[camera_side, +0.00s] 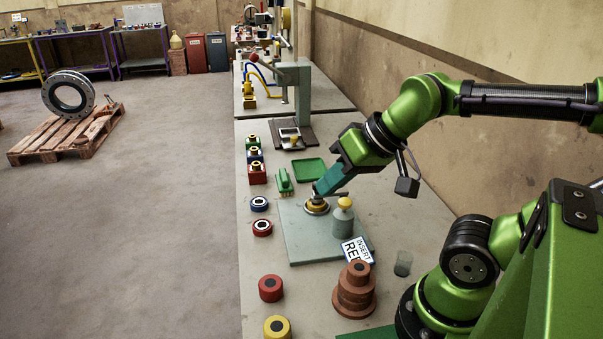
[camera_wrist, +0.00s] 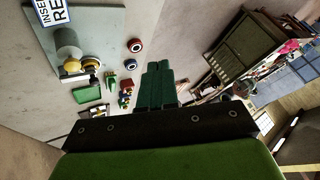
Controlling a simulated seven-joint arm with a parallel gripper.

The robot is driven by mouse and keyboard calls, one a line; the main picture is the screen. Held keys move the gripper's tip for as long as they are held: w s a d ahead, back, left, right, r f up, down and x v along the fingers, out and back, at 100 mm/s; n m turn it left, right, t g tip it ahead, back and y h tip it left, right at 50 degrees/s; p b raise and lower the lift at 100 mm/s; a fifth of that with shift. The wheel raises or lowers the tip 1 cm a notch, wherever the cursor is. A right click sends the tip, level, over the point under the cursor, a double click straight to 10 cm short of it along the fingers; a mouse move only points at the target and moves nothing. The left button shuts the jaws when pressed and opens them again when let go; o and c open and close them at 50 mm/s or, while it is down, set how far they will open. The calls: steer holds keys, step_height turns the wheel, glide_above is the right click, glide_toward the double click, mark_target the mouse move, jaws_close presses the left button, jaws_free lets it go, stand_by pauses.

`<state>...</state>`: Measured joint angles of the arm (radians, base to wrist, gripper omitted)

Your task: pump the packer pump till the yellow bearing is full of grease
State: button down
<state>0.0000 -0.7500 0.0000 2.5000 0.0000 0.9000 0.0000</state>
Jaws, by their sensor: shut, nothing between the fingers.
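My gripper (camera_side: 320,190) is shut with nothing between its teal fingers. In the side view its tip overlaps the yellow bearing (camera_side: 317,207), which sits on a round metal seat on the grey plate (camera_side: 300,240). In the wrist view the fingers (camera_wrist: 157,68) show to the right of the bearing (camera_wrist: 97,66), with a gap between them. The packer pump (camera_side: 343,221), a grey cylinder with a yellow knob on top, stands upright on the plate right of the bearing. It also shows in the wrist view (camera_wrist: 68,42). I cannot tell how much grease the bearing holds.
An "INSERT" sign (camera_side: 357,250), a brown stepped stack (camera_side: 354,290) and a glass (camera_side: 403,263) stand near the pump. Blue (camera_side: 259,204) and red (camera_side: 262,227) rings lie left of the plate. A green tray (camera_side: 309,168) lies behind it.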

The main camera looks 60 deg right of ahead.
stand_by(0.6)
steer(key=m+g+y, duration=0.1)
steer(key=m+y, duration=0.4)
steer(key=m, duration=2.6)
glide_above(345, 203)
steer(key=d, duration=0.2)
step_height(345, 203, down, 3)
steer(key=shift+r, duration=0.2)
steer(key=shift+f, duration=0.15)
steer(key=shift+f, duration=4.3)
steer(key=shift+f, duration=0.1)
